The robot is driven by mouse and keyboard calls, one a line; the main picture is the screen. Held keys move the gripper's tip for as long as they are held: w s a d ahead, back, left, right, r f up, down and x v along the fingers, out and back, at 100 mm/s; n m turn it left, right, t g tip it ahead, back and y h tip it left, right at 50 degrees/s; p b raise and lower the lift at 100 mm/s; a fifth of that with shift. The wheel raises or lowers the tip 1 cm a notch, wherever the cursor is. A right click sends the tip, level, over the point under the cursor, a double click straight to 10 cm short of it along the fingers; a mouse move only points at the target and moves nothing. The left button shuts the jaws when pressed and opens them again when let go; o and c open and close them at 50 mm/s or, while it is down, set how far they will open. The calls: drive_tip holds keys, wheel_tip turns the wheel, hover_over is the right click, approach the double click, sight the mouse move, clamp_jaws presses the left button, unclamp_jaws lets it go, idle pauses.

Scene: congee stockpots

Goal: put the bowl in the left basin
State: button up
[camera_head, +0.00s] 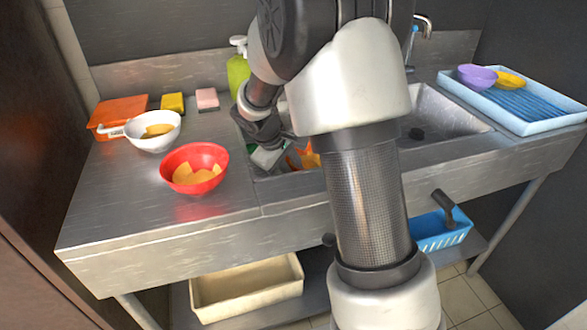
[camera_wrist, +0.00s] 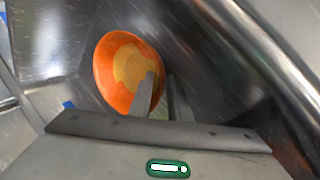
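An orange bowl (camera_head: 293,161) with a yellow-orange patch inside is in the left basin (camera_head: 270,184), largely hidden by my arm in the head view. In the wrist view the bowl (camera_wrist: 109,85) looks tilted, with its inside facing the camera. My gripper (camera_wrist: 162,78) is at the bowl's right edge. One finger overlaps the bowl's inside and the other is just outside its rim. A narrow gap shows between the fingers; whether they press on the rim I cannot tell. A red bowl (camera_head: 206,154) with a yellow-orange patch inside stands on the counter to the left.
A white handled pan (camera_head: 153,143), orange box (camera_head: 118,112), yellow sponge (camera_head: 172,102) and pink sponge (camera_head: 207,98) are on the left counter. A green bottle (camera_head: 237,72) stands behind the basin. A light-blue tray (camera_head: 545,124) with purple and yellow bowls is at right.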

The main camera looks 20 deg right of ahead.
drive_tip(key=shift+a+r, duration=0.1)
drive_tip(key=shift+r, duration=0.35)
drive_tip(key=p+v, duration=0.3)
drive_tip(key=v, duration=0.8)
drive_tip(key=s+a+r+m+t+y, duration=0.1)
drive_tip(key=s+r, duration=0.4)
drive_tip(key=s, duration=0.7)
drive_tip(key=s+a+r+m+t+y, duration=0.1)
drive_tip(key=s+r+m+y, duration=0.2)
drive_tip(key=s, duration=0.9)
wheel_tip(320, 180, up, 2)
drive_tip(key=shift+s+r+m+t+y, duration=0.1)
drive_tip(key=shift+s+m+t+y, duration=0.25)
drive_tip(key=shift+m, duration=0.75)
